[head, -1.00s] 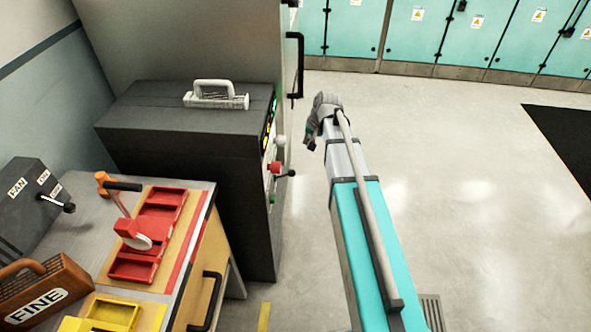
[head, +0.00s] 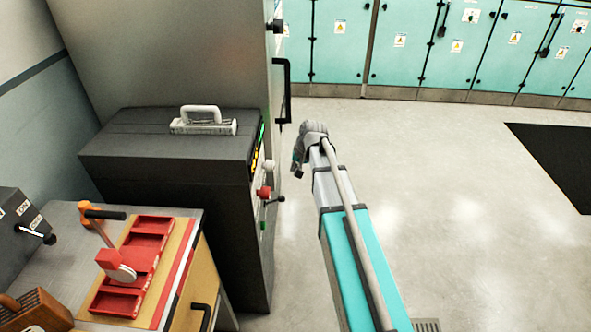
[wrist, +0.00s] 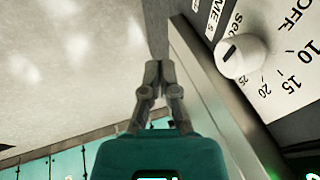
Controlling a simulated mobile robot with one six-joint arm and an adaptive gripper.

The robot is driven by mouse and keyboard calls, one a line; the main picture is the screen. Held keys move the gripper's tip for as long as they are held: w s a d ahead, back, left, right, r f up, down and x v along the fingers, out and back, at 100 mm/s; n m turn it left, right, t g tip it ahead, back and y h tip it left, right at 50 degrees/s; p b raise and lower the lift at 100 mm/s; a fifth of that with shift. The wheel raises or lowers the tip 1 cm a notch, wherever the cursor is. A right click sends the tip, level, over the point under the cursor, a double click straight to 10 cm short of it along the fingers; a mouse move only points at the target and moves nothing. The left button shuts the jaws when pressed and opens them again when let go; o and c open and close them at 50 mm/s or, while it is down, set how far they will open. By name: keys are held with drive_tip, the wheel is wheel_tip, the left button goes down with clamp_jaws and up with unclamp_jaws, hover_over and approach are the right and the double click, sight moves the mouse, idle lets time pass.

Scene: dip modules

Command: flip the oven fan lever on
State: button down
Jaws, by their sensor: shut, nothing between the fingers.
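A dark grey box with a lever (head: 36,234) stands at the left edge of the head view, on the workbench. The lever points right and ends in a black tip. Part of the box is cut off. The dark oven (head: 165,160) stands behind the bench. Its narrow front panel carries a red knob (head: 263,192) and a black lever-like handle (head: 275,199), seen edge-on. My gripper (head: 298,172) is right of the panel, in the air. In the wrist view my gripper (wrist: 160,66) is shut and empty, beside a white timer dial (wrist: 242,55).
A white-handled item (head: 203,121) sits on the oven top. Teal cabinets (head: 420,45) line the back. The floor (head: 460,210) on the right is open.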

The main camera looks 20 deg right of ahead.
sight(276, 201)
drive_tip(key=a+f+b, duration=0.3)
drive_tip(key=f+b, duration=0.7)
drive_tip(key=shift+w+a+f, duration=0.3)
idle(0.4)
drive_tip(key=shift+a+f+b, duration=0.1)
drive_tip(key=shift+f+b, duration=0.1)
drive_tip(key=shift+b, duration=0.1)
idle(0.3)
